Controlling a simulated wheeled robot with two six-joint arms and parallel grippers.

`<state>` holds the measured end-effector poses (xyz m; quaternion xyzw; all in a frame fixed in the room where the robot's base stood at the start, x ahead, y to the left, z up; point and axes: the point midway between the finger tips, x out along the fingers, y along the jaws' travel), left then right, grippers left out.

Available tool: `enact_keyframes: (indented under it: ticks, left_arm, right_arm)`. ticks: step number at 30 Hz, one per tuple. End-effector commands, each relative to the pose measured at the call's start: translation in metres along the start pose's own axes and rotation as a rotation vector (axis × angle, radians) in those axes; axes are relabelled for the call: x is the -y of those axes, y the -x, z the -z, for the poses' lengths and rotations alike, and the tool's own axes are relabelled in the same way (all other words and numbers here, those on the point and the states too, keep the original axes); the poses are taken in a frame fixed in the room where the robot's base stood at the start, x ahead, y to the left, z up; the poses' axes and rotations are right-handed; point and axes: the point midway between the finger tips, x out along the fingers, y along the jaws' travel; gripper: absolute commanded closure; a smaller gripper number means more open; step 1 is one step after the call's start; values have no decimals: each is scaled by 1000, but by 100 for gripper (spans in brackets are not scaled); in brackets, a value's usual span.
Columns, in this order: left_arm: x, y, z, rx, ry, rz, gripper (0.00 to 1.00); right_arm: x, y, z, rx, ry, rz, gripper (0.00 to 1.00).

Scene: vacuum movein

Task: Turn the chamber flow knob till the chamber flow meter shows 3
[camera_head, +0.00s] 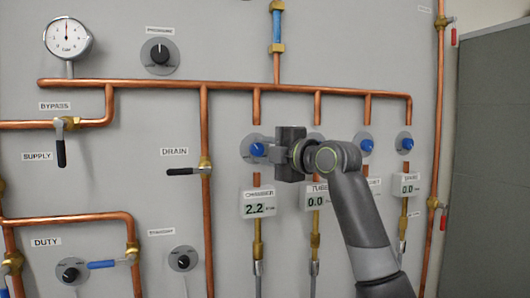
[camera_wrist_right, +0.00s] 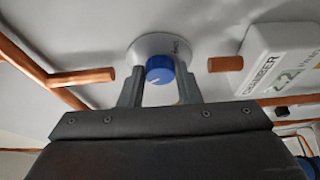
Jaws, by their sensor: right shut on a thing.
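The chamber flow knob (camera_head: 257,149) is blue on a round grey plate, partly hidden by my right gripper in the head view. In the right wrist view the knob (camera_wrist_right: 159,69) sits between the two fingers, with a white pointer line on its face. My right gripper (camera_head: 270,149) is shut on it. The chamber flow meter (camera_head: 258,203) reads 2.2; it also shows at an angle in the right wrist view (camera_wrist_right: 284,68). My left gripper is not in view.
Other blue knobs (camera_head: 366,147) and meters, one reading 0.0 (camera_head: 407,185), are to the right, partly behind my right arm. Copper pipes (camera_head: 206,230) run across the grey panel. A black drain lever (camera_head: 181,172) sticks out left of the chamber knob.

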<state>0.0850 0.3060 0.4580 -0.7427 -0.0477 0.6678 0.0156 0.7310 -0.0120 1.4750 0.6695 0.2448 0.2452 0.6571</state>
Motion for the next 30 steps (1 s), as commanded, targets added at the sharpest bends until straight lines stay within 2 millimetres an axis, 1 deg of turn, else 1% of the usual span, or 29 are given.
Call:
enact_keyframes:
  ticks: [6,18,30]
  left_arm:
    - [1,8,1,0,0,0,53]
    - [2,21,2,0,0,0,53]
    - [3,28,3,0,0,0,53]
  right_arm:
    - [-5,0,0,0,189,79,92]
    - [-8,-1,2,0,540,225,92]
    - [-10,-2,5,-1,888,370,92]
